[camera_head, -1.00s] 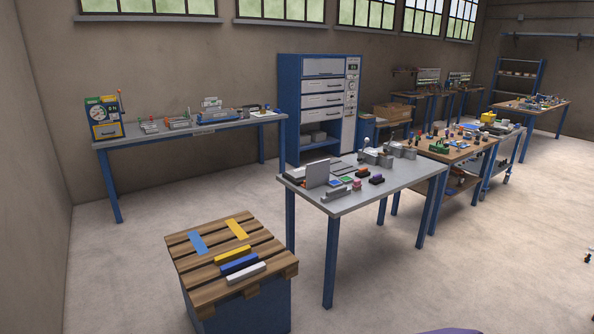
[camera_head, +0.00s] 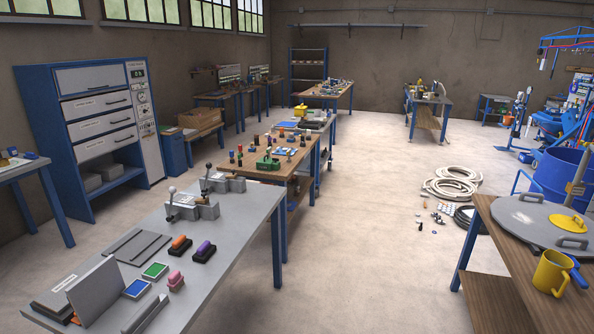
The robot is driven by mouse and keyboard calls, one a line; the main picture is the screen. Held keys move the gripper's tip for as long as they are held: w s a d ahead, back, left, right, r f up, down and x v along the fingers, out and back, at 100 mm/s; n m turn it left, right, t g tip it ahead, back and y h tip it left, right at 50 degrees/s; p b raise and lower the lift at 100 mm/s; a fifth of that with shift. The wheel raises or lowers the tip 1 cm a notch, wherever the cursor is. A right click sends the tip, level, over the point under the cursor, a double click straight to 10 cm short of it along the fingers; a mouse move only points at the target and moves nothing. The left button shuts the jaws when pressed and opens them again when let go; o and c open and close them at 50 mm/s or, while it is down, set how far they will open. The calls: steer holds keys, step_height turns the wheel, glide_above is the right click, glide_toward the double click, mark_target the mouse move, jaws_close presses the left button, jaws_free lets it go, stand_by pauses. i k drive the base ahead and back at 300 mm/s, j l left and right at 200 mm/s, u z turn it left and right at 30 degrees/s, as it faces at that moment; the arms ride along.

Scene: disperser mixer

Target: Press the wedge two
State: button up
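I cannot pick out a wedge two for certain in this view. At the right edge stands blue machinery with a large blue drum (camera_head: 562,178), partly cut off and partly hidden behind a wooden table. Details on the machinery are too small to tell apart. My gripper is not in view.
A grey-topped table (camera_head: 222,232) with pads and clamps stands near left. A wooden table (camera_head: 496,246) at the right holds a round grey lid (camera_head: 540,222) and a yellow mug (camera_head: 551,272). Coiled hoses (camera_head: 451,184) and small parts lie on the floor.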

mark_target(203, 200)
steer(key=i+u, duration=0.2)
steer(key=i, duration=0.25)
steer(key=i+l+u, duration=0.25)
steer(key=i, duration=0.15)
steer(key=i+l+u, duration=0.2)
steer(key=i, duration=0.25)
steer(key=i+l+u, duration=0.2)
steer(key=i, duration=0.2)
steer(key=i+l+u, duration=0.65)
steer(key=i+j, duration=0.1)
